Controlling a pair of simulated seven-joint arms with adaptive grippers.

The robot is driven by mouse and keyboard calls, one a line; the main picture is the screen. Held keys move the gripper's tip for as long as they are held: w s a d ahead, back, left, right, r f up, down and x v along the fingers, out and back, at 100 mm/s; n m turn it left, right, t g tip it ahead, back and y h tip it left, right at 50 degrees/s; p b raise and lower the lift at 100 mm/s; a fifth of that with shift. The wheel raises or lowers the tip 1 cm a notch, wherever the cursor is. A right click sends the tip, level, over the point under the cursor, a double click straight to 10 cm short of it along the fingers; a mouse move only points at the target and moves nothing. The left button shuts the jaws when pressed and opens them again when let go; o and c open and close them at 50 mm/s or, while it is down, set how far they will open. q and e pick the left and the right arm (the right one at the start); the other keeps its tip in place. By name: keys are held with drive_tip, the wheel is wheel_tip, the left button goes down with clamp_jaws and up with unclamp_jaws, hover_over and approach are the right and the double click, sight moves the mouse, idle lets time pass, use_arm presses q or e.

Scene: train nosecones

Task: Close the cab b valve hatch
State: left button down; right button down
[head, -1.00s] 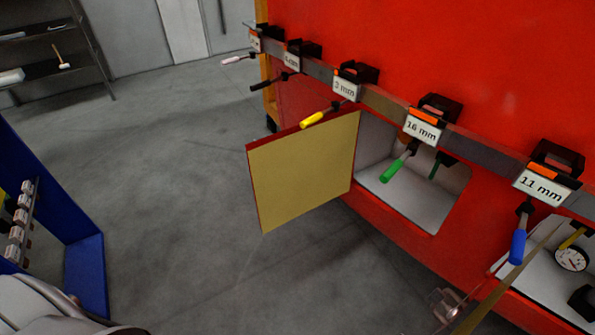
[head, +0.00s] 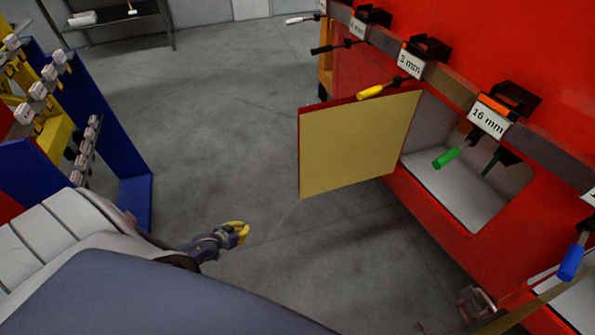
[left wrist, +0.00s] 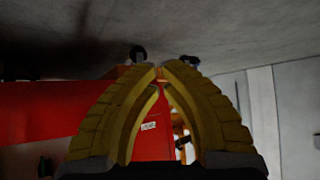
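An open hatch door (head: 355,145) with a pale yellow inner face and red edge stands out from the red cab side (head: 520,50). Behind it is an open white compartment (head: 465,190). A second opening (head: 570,300) shows partly at the lower right, with the thin edge of another panel (head: 525,312) beside it. No label shows which hatch is the cab b valve hatch. My left gripper (head: 240,230) is left of and below the yellow door, apart from it. In the left wrist view its yellow fingers (left wrist: 164,70) meet at the tips with nothing between them.
A blue rack (head: 110,150) stands at left. The grey floor between is clear. A shelf (head: 115,18) is at the back.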

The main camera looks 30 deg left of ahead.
use_arm(q)
drive_tip(key=w+d+r+n+t+h, duration=0.25)
drive_tip(key=w+r+n, duration=0.2)
drive_tip(key=r, duration=0.45)
drive_tip(key=w+d+r+n+t+h, duration=0.25)
drive_tip(key=w+r+n, duration=0.2)
drive_tip(key=r, duration=0.45)
drive_tip(key=w+d+r+n+t+h, duration=0.1)
drive_tip(key=w+d+r+n+t, duration=0.15)
drive_tip(key=r+n, duration=0.5)
drive_tip(key=w+d+r+m, duration=0.15)
drive_tip(key=w+d, duration=0.35)
drive_tip(key=w, duration=0.5)
drive_tip(key=shift+s+d+g, duration=0.35)
drive_tip(key=shift+s+d, duration=0.9)
use_arm(e)
drive_tip(key=shift+a, duration=0.3)
drive_tip(key=shift+d, duration=0.2)
